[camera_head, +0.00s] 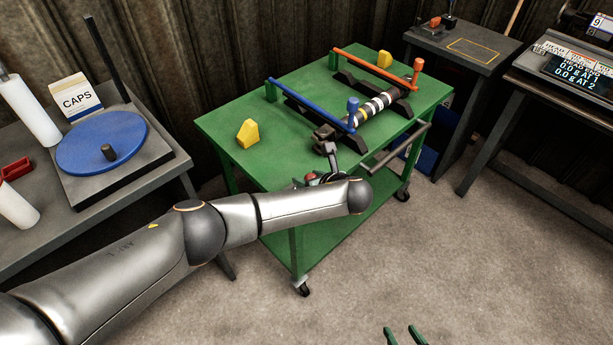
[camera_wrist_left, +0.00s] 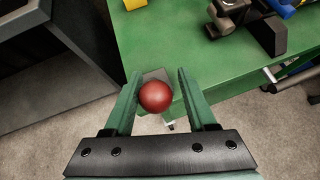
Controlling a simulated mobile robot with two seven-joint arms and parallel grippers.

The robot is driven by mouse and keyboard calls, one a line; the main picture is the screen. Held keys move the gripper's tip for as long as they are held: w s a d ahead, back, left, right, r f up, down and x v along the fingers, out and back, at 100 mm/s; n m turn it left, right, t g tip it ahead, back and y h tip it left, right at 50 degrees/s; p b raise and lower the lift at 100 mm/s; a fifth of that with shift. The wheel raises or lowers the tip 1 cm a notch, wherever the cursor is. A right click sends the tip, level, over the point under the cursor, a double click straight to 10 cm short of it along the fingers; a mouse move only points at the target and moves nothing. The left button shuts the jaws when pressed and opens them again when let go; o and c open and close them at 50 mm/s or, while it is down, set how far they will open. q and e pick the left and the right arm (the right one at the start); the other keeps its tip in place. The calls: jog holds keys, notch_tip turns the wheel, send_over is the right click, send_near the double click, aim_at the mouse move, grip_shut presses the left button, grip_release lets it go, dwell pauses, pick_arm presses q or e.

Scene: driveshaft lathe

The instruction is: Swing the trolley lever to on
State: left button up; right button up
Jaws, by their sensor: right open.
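The green trolley (camera_head: 215,125) stands in the middle of the head view. A red ball knob (camera_wrist_left: 155,97), seemingly the lever's, is at the trolley's near edge; it shows in the head view (camera_head: 311,177) just above my left wrist. A grey piece lies behind the knob in the left wrist view; the rest of the lever is hidden. My left gripper (camera_wrist_left: 161,73) is open with the knob between its green fingers, a gap showing on the right side. In the head view it is mostly hidden behind my arm. My right gripper (camera_head: 403,334) is open and empty at the bottom edge.
A striped shaft (camera_head: 374,106) lies on black supports on the trolley, under blue (camera_head: 308,102) and orange (camera_head: 372,66) bars. A yellow block (camera_head: 247,133) sits nearby. A bench with a blue disc (camera_head: 100,150) stands left. The floor (camera_head: 480,260) at right is clear.

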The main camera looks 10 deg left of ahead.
pick_arm(q)
jog(key=shift+o, duration=0.7)
jog(key=shift+a, duration=0.15)
jog(key=shift+o, duration=0.2)
jog(key=shift+a, duration=0.1)
jog(key=p+v, duration=0.1)
jog(key=v, duration=1.1)
jog(key=shift+s, duration=0.15)
